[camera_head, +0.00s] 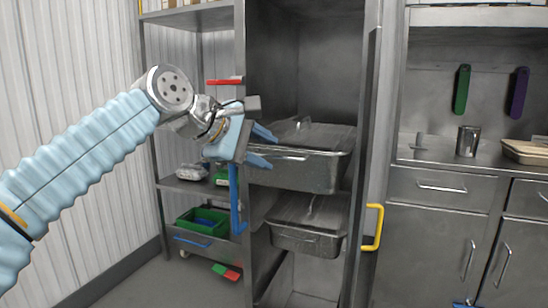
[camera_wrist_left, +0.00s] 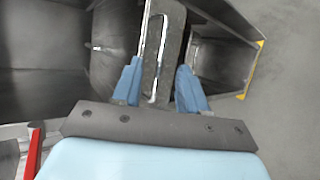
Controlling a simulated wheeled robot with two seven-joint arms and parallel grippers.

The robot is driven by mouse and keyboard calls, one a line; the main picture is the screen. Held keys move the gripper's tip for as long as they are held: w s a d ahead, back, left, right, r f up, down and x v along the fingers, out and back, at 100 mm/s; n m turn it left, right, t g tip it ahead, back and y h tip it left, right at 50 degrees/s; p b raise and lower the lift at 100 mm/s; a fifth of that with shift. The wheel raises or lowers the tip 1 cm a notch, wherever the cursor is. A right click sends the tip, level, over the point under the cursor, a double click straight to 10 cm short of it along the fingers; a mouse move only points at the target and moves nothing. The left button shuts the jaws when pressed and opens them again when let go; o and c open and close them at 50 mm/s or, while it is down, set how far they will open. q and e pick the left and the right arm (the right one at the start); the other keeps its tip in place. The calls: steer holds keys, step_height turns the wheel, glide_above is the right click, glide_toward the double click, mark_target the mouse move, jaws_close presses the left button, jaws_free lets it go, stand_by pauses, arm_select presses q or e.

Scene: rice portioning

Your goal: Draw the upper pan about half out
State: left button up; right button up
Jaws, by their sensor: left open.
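The upper pan (camera_head: 310,172) is a grey metal pan with a lid, on the upper level of the open tall cabinet. In the left wrist view its front face (camera_wrist_left: 172,45) appears as a narrow upright strip with a bright bar (camera_wrist_left: 154,99) along it. My left gripper (camera_head: 268,149) is at the left end of the pan's front in the head view. It is open, and in the left wrist view its blue fingers (camera_wrist_left: 160,75) lie on either side of the strip. I cannot tell whether they touch it. My right gripper is not in view.
A lower pan (camera_head: 305,240) sits below in the same cabinet. The cabinet door, with a yellow handle (camera_head: 374,228), stands open on the right. A shelf unit with a green bin (camera_head: 202,222) is left. A counter with a metal cup (camera_head: 467,141) is right.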

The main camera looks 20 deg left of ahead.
arm_select(q)
steer(key=v, duration=0.9)
steer(key=shift+s+a, duration=0.2)
steer(key=shift+r, duration=0.1)
